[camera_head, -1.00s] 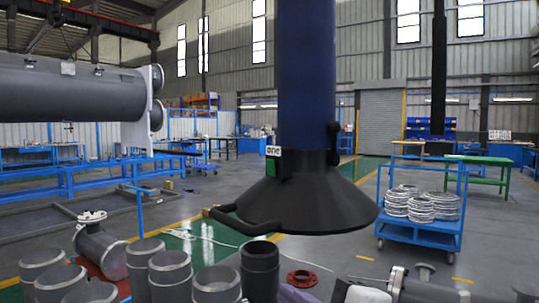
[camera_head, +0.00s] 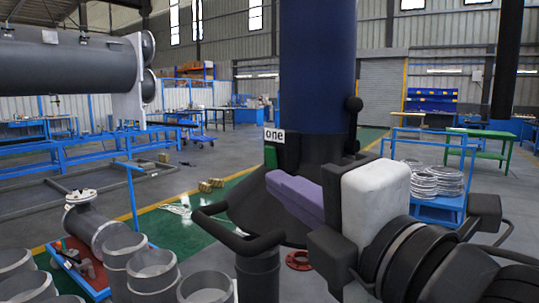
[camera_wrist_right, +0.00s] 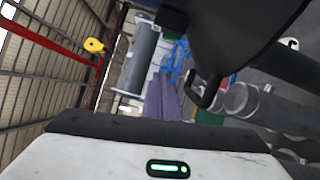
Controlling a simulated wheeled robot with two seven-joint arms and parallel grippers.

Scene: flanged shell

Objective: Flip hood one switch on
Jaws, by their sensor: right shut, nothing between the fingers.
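Hood one is a black cone (camera_head: 245,205) under a thick blue duct (camera_head: 317,70), with a bent black handle (camera_head: 222,232) at its front. A white label (camera_head: 274,135) reads "one" on its collar. Below the label is a small green part (camera_head: 270,157), which looks like the switch. My right gripper (camera_head: 274,180) has purple fingers, shut and empty. Its tips appear just below the green part in the head view; I cannot tell whether they touch. In the right wrist view the purple fingers (camera_wrist_right: 161,98) point away beside the dark hood (camera_wrist_right: 245,40). My left gripper is not in view.
Several grey pipe pieces (camera_head: 152,268) stand below the hood. A flanged pipe (camera_head: 95,220) is at the left. A blue cart (camera_head: 440,208) with metal rings stands behind at the right. A dark vertical post (camera_head: 507,60) hangs at upper right.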

